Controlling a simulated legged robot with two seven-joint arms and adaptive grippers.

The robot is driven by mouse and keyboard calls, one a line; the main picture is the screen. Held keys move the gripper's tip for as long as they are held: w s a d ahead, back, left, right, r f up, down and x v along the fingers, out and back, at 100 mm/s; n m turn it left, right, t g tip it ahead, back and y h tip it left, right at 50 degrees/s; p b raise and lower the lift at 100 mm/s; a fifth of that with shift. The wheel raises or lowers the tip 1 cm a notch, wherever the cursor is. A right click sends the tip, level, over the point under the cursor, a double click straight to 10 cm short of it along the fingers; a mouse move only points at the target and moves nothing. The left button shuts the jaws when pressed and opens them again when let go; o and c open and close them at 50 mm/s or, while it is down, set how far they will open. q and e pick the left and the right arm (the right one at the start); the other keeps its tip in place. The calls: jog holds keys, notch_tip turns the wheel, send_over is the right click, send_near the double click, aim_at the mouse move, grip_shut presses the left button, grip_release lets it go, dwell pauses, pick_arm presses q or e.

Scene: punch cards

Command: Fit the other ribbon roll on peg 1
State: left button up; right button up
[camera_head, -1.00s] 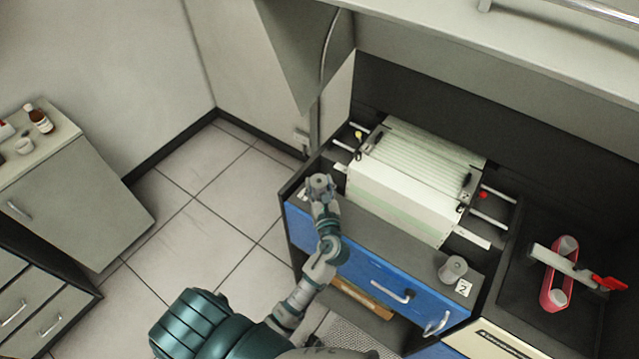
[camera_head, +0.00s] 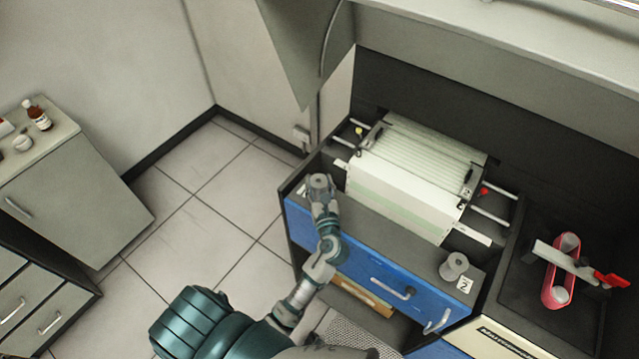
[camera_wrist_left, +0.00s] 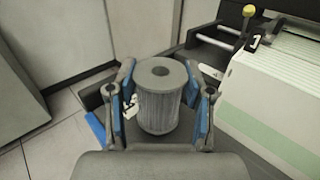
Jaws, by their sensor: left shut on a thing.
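My left gripper (camera_head: 322,194) is at the left front corner of the blue-fronted cabinet. In the left wrist view its blue-padded fingers (camera_wrist_left: 160,112) stand on both sides of a grey ribbed ribbon roll (camera_wrist_left: 159,98), shut on it. The roll is upright, with a hole in its top; its top also shows in the head view (camera_head: 319,180). Whatever is under the roll is hidden. A second grey roll (camera_head: 454,266) stands at the cabinet's right front, beside a label "2" (camera_head: 464,285). My right gripper is out of view.
A large stack of white cards (camera_head: 400,190) with rails fills the cabinet's middle, close to the right of my left gripper. A red belt loop with rollers (camera_head: 561,285) lies in the tray at right. Open floor lies left of the cabinet.

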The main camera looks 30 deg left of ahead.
pick_arm(q)
jog(key=shift+f, duration=0.5)
dwell(0.3)
jog(key=o, duration=1.3)
jog(key=v, duration=1.2)
jog(key=shift+d, duration=0.1)
